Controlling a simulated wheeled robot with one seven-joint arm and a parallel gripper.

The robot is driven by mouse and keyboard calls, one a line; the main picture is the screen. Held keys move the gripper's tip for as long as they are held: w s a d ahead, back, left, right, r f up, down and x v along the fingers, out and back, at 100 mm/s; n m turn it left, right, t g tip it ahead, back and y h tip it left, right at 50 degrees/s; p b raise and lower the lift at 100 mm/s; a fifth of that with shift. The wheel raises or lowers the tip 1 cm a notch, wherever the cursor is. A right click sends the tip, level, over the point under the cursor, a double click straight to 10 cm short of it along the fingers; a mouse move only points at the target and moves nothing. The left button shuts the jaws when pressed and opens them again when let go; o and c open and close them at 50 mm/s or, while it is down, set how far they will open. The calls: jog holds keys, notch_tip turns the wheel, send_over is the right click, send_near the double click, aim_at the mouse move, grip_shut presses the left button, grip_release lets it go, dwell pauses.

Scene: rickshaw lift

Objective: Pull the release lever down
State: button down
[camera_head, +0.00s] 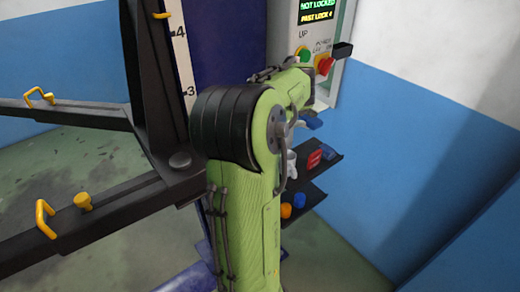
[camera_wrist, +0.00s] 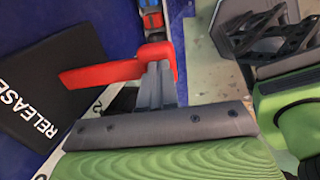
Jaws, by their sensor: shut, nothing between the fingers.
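The red release lever (camera_wrist: 105,73) shows in the wrist view, running left to right with a thicker right end. A black plate marked RELEASE (camera_wrist: 40,95) is left of it. My gripper (camera_wrist: 156,72) is shut and empty, its grey fingertips overlapping the lever's right part in the picture. I cannot tell if they touch it. In the head view my green arm reaches toward the blue post, and it hides the lever and my gripper.
A control panel (camera_head: 283,38) reads NOT LOCKED and PAST LOCK 4, with green and red buttons. Black shelves (camera_head: 323,170) with small coloured items jut out right of my arm. Dark lift arms (camera_head: 120,212) with yellow handles extend left.

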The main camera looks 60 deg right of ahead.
notch_tip(320, 180, down, 5)
jog(key=t+b, duration=0.1)
jog(key=b, duration=0.2)
jog(key=t+h+b, duration=0.1)
jog(key=b, duration=0.3)
jog(key=shift+w+d+r+t, duration=0.15)
jog(key=shift+t, duration=0.15)
jog(key=shift+r+p, duration=0.9)
jog(key=shift+r, duration=0.45)
jog(key=shift+w, duration=0.1)
